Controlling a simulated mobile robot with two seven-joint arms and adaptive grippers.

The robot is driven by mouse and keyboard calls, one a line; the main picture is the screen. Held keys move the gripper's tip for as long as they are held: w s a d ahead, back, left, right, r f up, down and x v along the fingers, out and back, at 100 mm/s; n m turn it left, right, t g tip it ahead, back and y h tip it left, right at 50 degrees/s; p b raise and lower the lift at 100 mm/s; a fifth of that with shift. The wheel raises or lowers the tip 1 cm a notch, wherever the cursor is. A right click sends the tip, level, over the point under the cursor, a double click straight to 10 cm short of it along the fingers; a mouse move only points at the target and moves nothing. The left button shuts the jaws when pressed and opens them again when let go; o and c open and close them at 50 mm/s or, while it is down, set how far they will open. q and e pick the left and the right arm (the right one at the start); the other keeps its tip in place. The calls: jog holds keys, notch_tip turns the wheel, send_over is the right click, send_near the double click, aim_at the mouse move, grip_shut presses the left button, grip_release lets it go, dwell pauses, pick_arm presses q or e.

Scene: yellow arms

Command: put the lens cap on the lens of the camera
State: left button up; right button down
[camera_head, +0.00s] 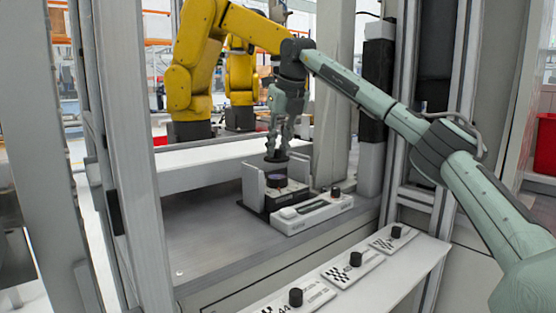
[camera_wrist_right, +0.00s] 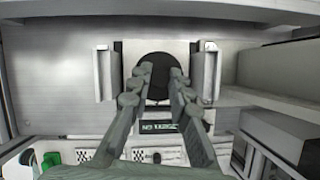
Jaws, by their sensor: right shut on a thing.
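My right gripper (camera_head: 279,146) points down, with its fingers shut on a dark round lens cap (camera_head: 276,158). In the right wrist view the gripper (camera_wrist_right: 158,80) has the cap (camera_wrist_right: 154,62) between its fingertips as a black disc. The cap is above the camera (camera_head: 284,196), with a visible gap. The camera's lens (camera_head: 275,181) faces up and looks dark purple. It sits between the light grey walls of a holder (camera_head: 252,184). In the wrist view the cap hides the lens. My left gripper is not in view.
A white box (camera_head: 312,213) with a dark display and a black knob stands in front of the camera. A lower white shelf (camera_head: 405,262) holds several cards with black knobs. The grey bench (camera_head: 210,240) is clear left of the holder. A post (camera_head: 335,90) stands behind right.

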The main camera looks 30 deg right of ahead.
aim_at(279, 155)
notch_tip(279, 155, down, 4)
jog(key=shift+d+f, duration=0.1)
jog(key=shift+f, duration=0.05)
dwell(0.3)
jog(key=c, duration=1.4)
grip_release()
jog(key=v, duration=1.2)
